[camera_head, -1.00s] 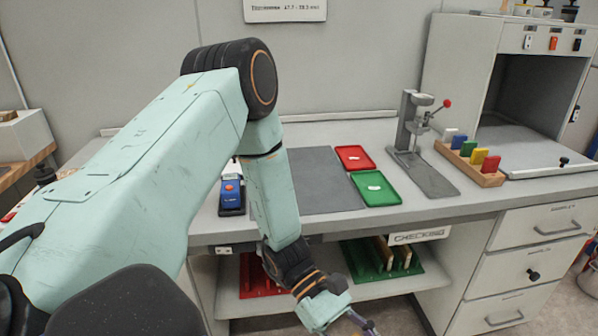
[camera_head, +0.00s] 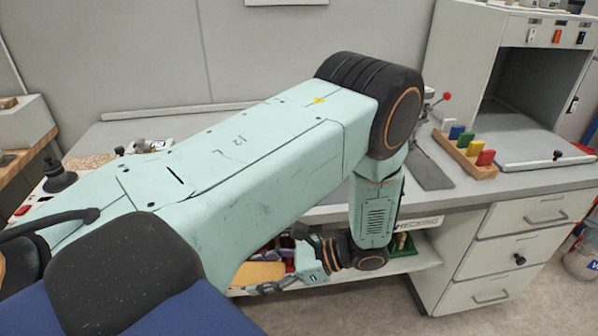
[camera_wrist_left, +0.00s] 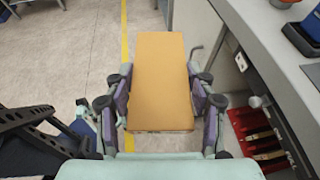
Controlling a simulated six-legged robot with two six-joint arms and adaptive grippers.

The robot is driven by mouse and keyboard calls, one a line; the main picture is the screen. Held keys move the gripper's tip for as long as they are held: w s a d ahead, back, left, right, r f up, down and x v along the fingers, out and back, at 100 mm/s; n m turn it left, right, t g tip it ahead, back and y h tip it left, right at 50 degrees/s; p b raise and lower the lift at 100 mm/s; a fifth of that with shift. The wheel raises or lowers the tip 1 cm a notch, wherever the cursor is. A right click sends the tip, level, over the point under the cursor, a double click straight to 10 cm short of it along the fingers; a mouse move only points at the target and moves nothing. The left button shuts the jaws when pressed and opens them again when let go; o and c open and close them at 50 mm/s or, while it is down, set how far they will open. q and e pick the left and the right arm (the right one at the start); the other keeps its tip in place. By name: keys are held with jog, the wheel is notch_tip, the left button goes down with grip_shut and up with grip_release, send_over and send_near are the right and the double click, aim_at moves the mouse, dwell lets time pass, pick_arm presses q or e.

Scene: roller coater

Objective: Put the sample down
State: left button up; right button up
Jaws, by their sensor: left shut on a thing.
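The sample is a flat orange-tan panel (camera_wrist_left: 160,70), held between the two fingers of my left gripper (camera_wrist_left: 161,96) in the left wrist view. The panel extends away from the gripper over the floor, beside the bench. In the head view the left gripper (camera_head: 283,284) is low in front of the bench's lower shelf, and part of the panel (camera_head: 256,274) shows beside it. My arm hides much of the bench top. A red slotted rack (camera_wrist_left: 257,133) is on the lower shelf, right of the gripper in the wrist view. My right gripper is not in view.
The bench edge (camera_wrist_left: 240,35) runs close along the panel's right side. A green rack (camera_head: 403,245) shows partly on the lower shelf. Coloured samples stand in a wooden holder (camera_head: 466,160) on the bench. Open floor (camera_wrist_left: 60,50) lies left of the panel.

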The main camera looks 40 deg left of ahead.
pick_arm(q)
jog(key=w+r+m+t, duration=0.3)
jog(key=w+m+t, duration=0.2)
jog(key=w, duration=0.4)
jog(key=w+a+r+m+t, duration=0.1)
jog(key=w+r+m+t, duration=0.2)
jog(key=w, duration=0.6)
jog(key=w+r+m+t+p, duration=0.1)
jog(key=w+r+m+t, duration=0.3)
jog(key=w+m+t, duration=0.4)
jog(key=shift+w+a+t, duration=0.4)
jog(key=shift+w+t, duration=0.4)
